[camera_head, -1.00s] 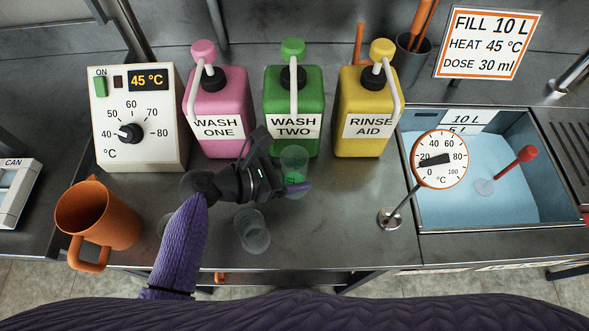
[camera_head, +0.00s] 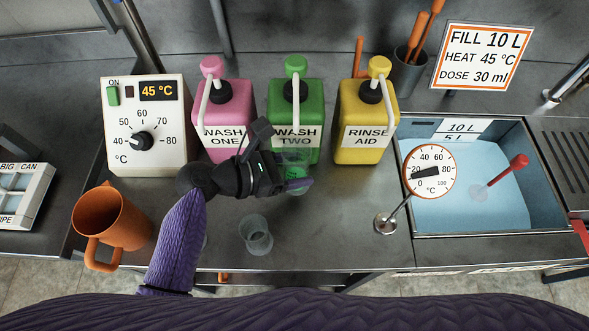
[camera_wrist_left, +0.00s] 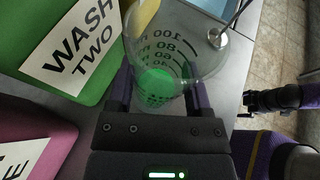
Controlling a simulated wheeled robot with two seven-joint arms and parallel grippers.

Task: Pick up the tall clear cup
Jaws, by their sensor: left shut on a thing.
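The tall clear cup (camera_head: 293,159) stands out faintly in front of the green WASH TWO bottle (camera_head: 295,105). My left gripper (camera_head: 297,183) is shut on it. In the left wrist view the cup (camera_wrist_left: 170,60), with its black scale marks, sits between the two fingers of my left gripper (camera_wrist_left: 161,95), and green shows through its lower part. Whether its base touches the counter is hard to tell. A shorter clear cup (camera_head: 256,238) stands on the counter nearer to me. My right gripper (camera_wrist_left: 265,101) shows only at the right edge of the left wrist view; its jaw state is unclear.
A pink WASH ONE bottle (camera_head: 222,112) and a yellow RINSE AID bottle (camera_head: 366,115) flank the green one. A heater box (camera_head: 145,125) and orange jug (camera_head: 112,222) are at left. A dial thermometer (camera_head: 430,171) and water-filled basin (camera_head: 545,190) are at right. Counter right of the short cup is clear.

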